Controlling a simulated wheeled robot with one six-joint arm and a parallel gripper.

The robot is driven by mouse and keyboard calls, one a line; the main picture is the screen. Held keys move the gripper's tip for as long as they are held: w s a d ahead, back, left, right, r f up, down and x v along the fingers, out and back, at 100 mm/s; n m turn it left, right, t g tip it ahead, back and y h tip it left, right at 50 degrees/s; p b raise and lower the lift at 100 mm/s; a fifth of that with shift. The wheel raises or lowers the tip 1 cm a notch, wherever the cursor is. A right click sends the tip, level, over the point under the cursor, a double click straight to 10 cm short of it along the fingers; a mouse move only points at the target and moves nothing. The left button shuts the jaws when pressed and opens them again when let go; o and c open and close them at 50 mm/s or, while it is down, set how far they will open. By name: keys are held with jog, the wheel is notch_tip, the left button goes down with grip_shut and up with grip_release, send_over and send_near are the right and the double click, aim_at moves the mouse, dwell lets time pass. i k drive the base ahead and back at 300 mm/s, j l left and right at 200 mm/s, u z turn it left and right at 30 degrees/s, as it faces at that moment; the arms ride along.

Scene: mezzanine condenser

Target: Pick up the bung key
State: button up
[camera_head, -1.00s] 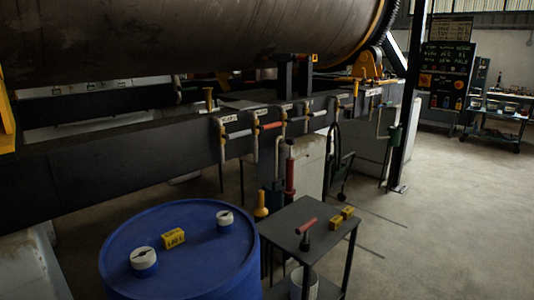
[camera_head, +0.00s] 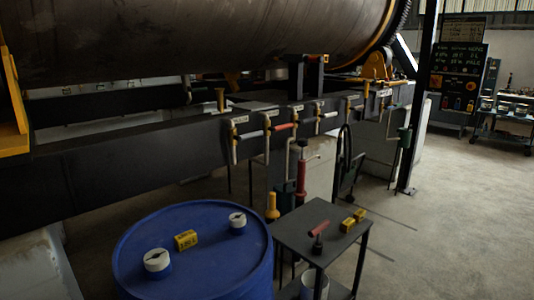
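A small tool with a red bar handle and a dark base, which looks like the bung key (camera_head: 319,229), stands on the dark side table (camera_head: 299,245), near the middle of its top. Two yellow blocks (camera_head: 353,220) lie to its right on the same table. The blue drum (camera_head: 207,270) stands to the left of the table, with two white-capped bungs (camera_head: 157,260) and a yellow labelled block (camera_head: 186,240) on its lid. My gripper is not in view.
A long dark beam (camera_head: 120,165) with pipes and valves runs behind the drum and table, under a large brown cylinder (camera_head: 190,40). A red pump-like cylinder (camera_head: 301,180) stands behind the table. A dark post (camera_head: 415,120) rises further right. The concrete floor (camera_head: 460,240) at right is clear.

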aim_at(316, 231)
jog(key=u, duration=1.25)
jog(key=z, duration=1.35)
jog(key=i+z, duration=0.35)
jog(key=i, duration=0.4)
jog(key=i+j+z, duration=0.1)
jog(key=i+z, duration=0.25)
jog(key=i, duration=0.4)
